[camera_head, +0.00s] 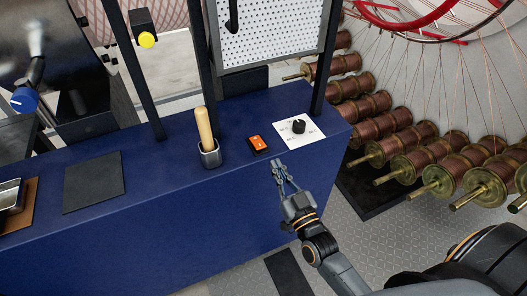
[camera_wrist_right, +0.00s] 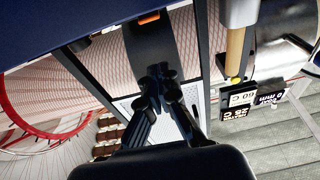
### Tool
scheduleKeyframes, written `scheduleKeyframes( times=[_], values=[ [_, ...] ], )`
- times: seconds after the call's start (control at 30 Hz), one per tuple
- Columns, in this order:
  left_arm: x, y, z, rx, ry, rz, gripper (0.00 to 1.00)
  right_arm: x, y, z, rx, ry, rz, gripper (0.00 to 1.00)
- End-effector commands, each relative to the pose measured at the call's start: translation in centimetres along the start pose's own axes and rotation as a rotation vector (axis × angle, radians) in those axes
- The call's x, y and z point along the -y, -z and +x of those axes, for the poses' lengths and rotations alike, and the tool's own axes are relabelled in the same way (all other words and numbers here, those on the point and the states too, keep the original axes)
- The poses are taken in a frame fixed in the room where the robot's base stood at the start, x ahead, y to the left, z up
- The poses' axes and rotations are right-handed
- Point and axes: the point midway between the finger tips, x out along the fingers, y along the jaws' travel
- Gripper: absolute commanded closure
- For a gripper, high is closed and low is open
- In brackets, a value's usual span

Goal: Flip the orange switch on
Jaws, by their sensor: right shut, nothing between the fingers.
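The orange switch (camera_head: 258,143) sits in a small dark housing on top of the blue bench (camera_head: 130,215), and I cannot tell which way it is set. In the right wrist view an orange patch that looks like the switch (camera_wrist_right: 149,17) shows at the top edge. My right gripper (camera_head: 278,164) is shut and empty, just in front of the switch and slightly to its right, with its fingertips apart from it. Its fingers (camera_wrist_right: 161,74) come together in the middle of the right wrist view. My left gripper is out of view.
A wooden handle (camera_head: 204,128) stands in a metal holder left of the switch. A black knob (camera_head: 298,126) on a white plate is to its right. Dark posts and a pegboard (camera_head: 270,30) rise behind. Copper spools (camera_head: 411,160) stand at the right.

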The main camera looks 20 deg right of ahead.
Motion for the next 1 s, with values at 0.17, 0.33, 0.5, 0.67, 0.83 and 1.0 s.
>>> scheduleKeyframes(
  times=[0.17, 0.33, 0.5, 0.67, 0.83, 1.0],
  values=[
    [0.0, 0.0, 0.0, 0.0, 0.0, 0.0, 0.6, -0.1, 0.6, 0.1, -0.015, -0.003, 0.001, 1.0],
    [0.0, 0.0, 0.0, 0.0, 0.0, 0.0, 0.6, -0.1, 0.6, 0.1, -0.013, -0.002, 0.0, 1.0],
    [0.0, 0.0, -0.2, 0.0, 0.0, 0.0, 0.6, 0.0, 0.6, 0.9, -0.014, -0.002, 0.0, 1.0],
    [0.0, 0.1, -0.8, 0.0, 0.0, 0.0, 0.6, 0.0, 0.8, 3.6, -0.015, -0.001, -0.001, 1.0],
    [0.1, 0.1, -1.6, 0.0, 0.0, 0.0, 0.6, 0.0, 0.9, 7.3, -0.015, -0.001, 0.001, 1.0],
    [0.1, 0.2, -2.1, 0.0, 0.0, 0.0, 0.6, 0.0, 0.8, 10.6, -0.013, -0.002, 0.0, 1.0]
  ],
)
